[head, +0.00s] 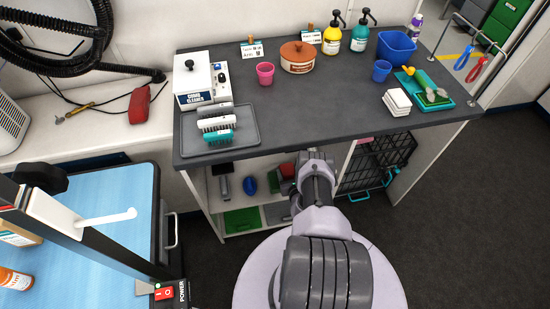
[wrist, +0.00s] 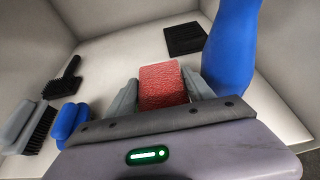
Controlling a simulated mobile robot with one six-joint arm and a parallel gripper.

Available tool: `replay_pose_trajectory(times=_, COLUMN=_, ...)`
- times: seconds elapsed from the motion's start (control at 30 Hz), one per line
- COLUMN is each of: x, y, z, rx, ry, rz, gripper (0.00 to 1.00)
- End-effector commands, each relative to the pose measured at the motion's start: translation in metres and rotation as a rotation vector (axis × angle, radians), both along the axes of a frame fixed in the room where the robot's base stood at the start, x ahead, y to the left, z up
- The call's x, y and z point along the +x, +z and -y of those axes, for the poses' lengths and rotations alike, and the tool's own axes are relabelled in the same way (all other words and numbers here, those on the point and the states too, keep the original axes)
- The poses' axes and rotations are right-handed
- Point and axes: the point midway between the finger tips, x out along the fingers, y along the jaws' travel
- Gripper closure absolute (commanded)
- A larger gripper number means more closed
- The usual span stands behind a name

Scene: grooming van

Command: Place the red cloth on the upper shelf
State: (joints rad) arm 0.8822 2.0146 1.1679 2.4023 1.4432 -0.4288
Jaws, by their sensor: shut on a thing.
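The red cloth (wrist: 162,85), a folded textured block, sits between the two fingers of my gripper (wrist: 163,95) in the wrist view. My gripper is shut on it. In the head view my arm reaches under the grey counter into the open shelf unit, and the fingertips are hidden; a dark red patch (head: 287,170) beside the arm may be the cloth. The upper shelf (head: 232,198) is a pale board above lower green and grey items. The wrist view shows the pale shelf surface (wrist: 120,57) around the cloth. I cannot tell whether the cloth touches it.
In the wrist view a tall blue bottle (wrist: 230,48) stands close right of the cloth. A black square item (wrist: 186,39) lies behind. A black brush (wrist: 65,80), a grey brush (wrist: 32,125) and a blue item (wrist: 70,122) lie left. The counter edge (head: 240,158) overhangs my arm.

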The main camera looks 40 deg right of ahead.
Motion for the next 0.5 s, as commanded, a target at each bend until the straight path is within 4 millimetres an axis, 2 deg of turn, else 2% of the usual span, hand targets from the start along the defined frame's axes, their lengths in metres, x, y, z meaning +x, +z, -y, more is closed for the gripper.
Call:
replay_pose_trajectory(times=0.03, x=0.016, y=-0.007, z=0.009, rx=-0.004, ry=0.004, rz=0.002, gripper=0.84)
replay_pose_trajectory(times=0.2, x=0.064, y=-0.008, z=0.039, rx=-0.003, ry=0.003, rz=0.001, gripper=0.84)
replay_pose_trajectory(times=0.43, x=0.100, y=-0.005, z=0.061, rx=-0.002, ry=0.001, rz=0.001, gripper=0.84)
replay_pose_trajectory(times=0.5, x=0.099, y=-0.024, z=0.060, rx=0.002, ry=0.001, rz=-0.002, gripper=0.84)
